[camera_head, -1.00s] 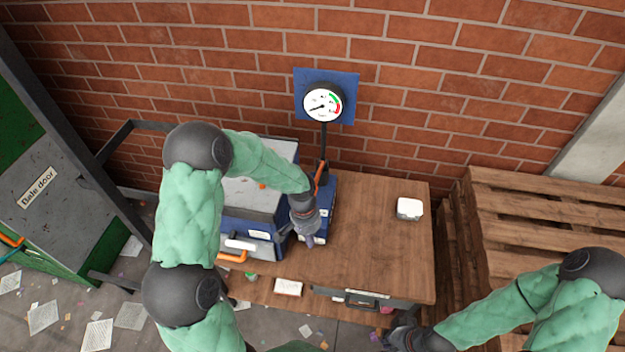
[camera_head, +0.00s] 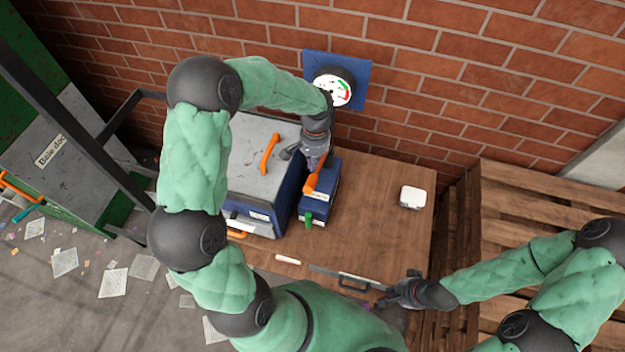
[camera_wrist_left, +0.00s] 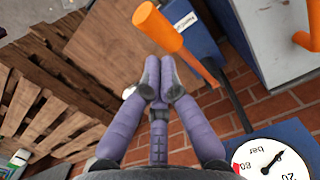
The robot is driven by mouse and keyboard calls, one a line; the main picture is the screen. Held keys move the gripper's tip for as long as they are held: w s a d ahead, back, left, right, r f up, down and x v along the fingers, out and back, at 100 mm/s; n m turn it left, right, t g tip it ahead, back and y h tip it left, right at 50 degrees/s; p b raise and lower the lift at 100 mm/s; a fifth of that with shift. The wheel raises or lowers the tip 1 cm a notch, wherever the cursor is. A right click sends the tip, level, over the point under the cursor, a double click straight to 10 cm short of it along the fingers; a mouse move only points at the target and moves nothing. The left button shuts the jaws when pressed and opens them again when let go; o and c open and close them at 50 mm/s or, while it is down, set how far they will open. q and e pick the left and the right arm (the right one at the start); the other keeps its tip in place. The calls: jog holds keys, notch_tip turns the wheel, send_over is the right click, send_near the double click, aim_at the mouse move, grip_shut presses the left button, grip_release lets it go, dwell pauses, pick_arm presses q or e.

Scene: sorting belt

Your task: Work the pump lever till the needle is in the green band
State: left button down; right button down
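The pump is a blue box (camera_head: 319,200) on the wooden bench, with an orange lever (camera_head: 316,176) sticking up; the lever's thick orange end also shows in the left wrist view (camera_wrist_left: 158,28). My left gripper (camera_head: 296,153) is beside the lever, fingers together and empty in the wrist view (camera_wrist_left: 158,80); the lever lies outside them. The round white gauge (camera_head: 341,92) is on a blue plate on the wall, partly hidden by my left arm. In the wrist view the gauge's needle (camera_wrist_left: 275,160) points away from the red mark; the green band is out of sight there. My right gripper (camera_head: 392,292) is open at the bench's front edge.
A blue case with a grey lid (camera_head: 245,150) and orange handle (camera_head: 270,153) stands left of the pump. A small white box (camera_head: 412,197) sits on the bench at right, with clear wood (camera_head: 365,215) between. Wooden pallets (camera_head: 510,205) stand further right.

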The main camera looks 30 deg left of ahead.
aim_at(313, 179)
pick_arm(q)
jog(key=shift+w+f, duration=0.2)
jog(key=shift+f, duration=0.25)
jog(key=shift+s+f+b, duration=0.25)
jog(key=shift+f+b, duration=0.7)
jog(key=shift+f, duration=0.6)
jog(key=shift+s+f+b, duration=0.2)
jog(key=shift+f+b, duration=0.75)
jog(key=shift+f, duration=0.6)
notch_tip(313, 179, down, 5)
jog(key=b, duration=0.4)
jog(key=shift+r, duration=0.3)
jog(key=shift+w, duration=0.1)
